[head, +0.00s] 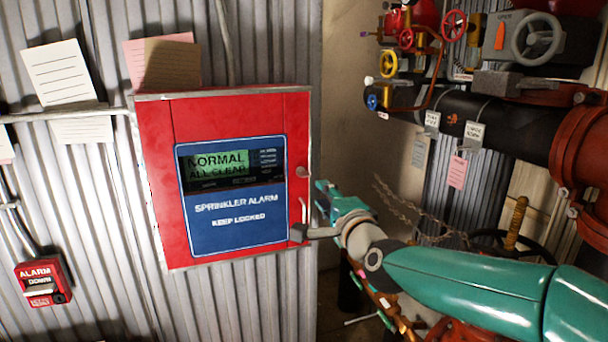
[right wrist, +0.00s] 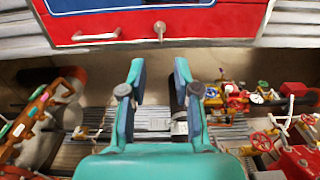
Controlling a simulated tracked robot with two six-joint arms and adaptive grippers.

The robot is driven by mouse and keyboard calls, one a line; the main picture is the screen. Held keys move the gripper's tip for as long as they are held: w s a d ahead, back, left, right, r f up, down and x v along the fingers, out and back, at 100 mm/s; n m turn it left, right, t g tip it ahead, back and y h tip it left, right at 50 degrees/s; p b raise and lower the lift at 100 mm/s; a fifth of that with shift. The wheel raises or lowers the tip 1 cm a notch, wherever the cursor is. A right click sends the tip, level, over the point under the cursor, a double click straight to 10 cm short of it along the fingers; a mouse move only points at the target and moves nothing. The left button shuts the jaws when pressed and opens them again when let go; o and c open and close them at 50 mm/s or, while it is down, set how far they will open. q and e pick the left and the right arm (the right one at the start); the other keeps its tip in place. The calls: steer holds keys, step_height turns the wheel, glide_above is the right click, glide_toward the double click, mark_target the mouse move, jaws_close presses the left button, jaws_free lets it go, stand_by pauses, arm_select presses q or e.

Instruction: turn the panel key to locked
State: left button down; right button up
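The red alarm panel (head: 222,108) hangs on the corrugated wall in the head view. A small silver key (head: 302,172) sits at the panel's right edge, above a silver handle (head: 303,210). In the right wrist view the key (right wrist: 159,30) stands beyond the gap between my fingertips, with the handle (right wrist: 95,37) to its left. My right gripper (head: 318,208) is beside the panel's right edge. Its fingers (right wrist: 158,72) are apart and empty, not touching the key. My left gripper is out of view.
Red and black pipework with valve wheels (head: 537,38) and hanging tags fills the right side. A red alarm box (head: 43,282) is on the wall at lower left. Paper notes (head: 62,72) hang above and left of the panel.

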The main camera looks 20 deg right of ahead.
mark_target(305, 175)
steer(key=w+p, duration=0.3)
steer(key=w, duration=0.7)
steer(key=shift+w+a, duration=0.15)
steer(key=shift+w+f+p, duration=0.1)
steer(key=shift+w+p, duration=0.25)
steer(key=shift+w, duration=0.4)
jaws_close()
